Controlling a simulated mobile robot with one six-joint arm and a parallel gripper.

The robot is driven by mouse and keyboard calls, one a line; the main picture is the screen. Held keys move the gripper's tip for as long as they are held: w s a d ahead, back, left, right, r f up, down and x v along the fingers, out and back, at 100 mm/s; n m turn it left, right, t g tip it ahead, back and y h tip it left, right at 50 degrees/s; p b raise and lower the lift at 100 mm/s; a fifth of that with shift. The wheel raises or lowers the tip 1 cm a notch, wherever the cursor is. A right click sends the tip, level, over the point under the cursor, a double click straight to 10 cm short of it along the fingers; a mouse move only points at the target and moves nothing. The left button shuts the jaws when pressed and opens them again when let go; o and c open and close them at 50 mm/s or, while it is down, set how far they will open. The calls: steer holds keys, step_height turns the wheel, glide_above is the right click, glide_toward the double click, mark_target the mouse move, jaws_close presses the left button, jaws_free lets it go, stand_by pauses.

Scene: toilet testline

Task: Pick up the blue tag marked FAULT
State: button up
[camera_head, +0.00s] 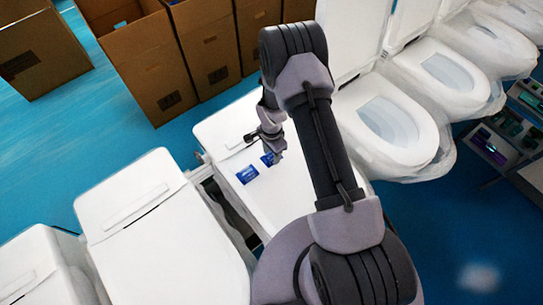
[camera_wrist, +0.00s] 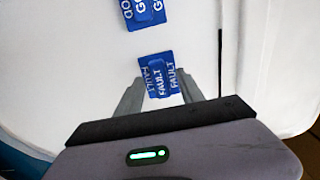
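The blue tag marked FAULT (camera_wrist: 160,66) lies on a white toilet lid, with the word printed on it several times; it looks like overlapping pieces. My gripper (camera_wrist: 161,86) is open, with its fingertips on either side of the tag's lower part in the wrist view. I cannot tell whether they touch it. In the head view my gripper (camera_head: 272,152) is over the lid, and a blue tag (camera_head: 267,159) shows partly hidden beside it. A second blue tag, marked GOOD (camera_wrist: 145,12), lies farther up in the wrist view; the head view shows another blue tag (camera_head: 247,174) on the lid.
The white toilet lid (camera_head: 285,195) under the tags is otherwise clear. Another closed white toilet (camera_head: 165,250) stands at left. Open toilets (camera_head: 390,122) line up at right. Cardboard boxes (camera_head: 145,65) stand behind on the blue floor. A rack (camera_head: 500,140) is at far right.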

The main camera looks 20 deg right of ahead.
jaws_close()
steer(key=shift+r, duration=0.1)
